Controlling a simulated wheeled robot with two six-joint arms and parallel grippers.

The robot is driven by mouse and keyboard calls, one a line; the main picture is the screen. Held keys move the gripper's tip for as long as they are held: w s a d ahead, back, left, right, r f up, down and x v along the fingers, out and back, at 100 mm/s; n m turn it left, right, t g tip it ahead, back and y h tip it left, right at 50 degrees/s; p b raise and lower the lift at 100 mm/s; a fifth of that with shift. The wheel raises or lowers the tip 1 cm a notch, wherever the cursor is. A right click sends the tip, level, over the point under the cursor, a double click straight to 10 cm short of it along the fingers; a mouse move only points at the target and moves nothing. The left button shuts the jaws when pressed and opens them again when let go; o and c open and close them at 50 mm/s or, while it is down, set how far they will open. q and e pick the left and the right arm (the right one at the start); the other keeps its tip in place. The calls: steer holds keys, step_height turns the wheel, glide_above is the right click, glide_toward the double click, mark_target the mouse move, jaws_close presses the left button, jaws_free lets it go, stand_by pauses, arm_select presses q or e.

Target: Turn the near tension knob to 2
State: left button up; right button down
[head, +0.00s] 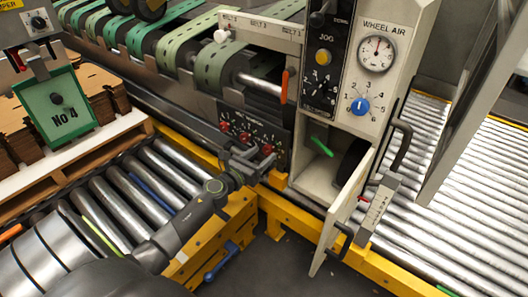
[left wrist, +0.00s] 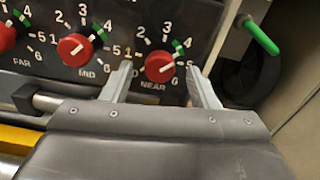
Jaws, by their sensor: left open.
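The near tension knob (left wrist: 160,67) is the red round knob above the label NEAR in the left wrist view, on a dark panel with white numbers. Its pale pointer line slants; it seems to point right, towards 5, but I cannot be sure. A green mark sits by 4. In the head view the near knob (head: 267,149) is the rightmost of three red knobs. My left gripper (left wrist: 160,72) is open, with one finger on each side of the near knob; I cannot tell whether they touch it. My right gripper is not in view.
The mid knob (left wrist: 75,50) is close to the left finger, and the far knob (left wrist: 5,37) is further left. A green-handled lever (head: 321,147) sits in an open cabinet at right, its door (head: 345,215) swung out. Yellow frame rails (head: 290,215) run below.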

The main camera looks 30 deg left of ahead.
arm_select(q)
steer(key=shift+w+d, duration=0.1)
steer(key=shift+w, duration=0.85)
steer(key=c, duration=1)
steer(key=shift+o, duration=0.2)
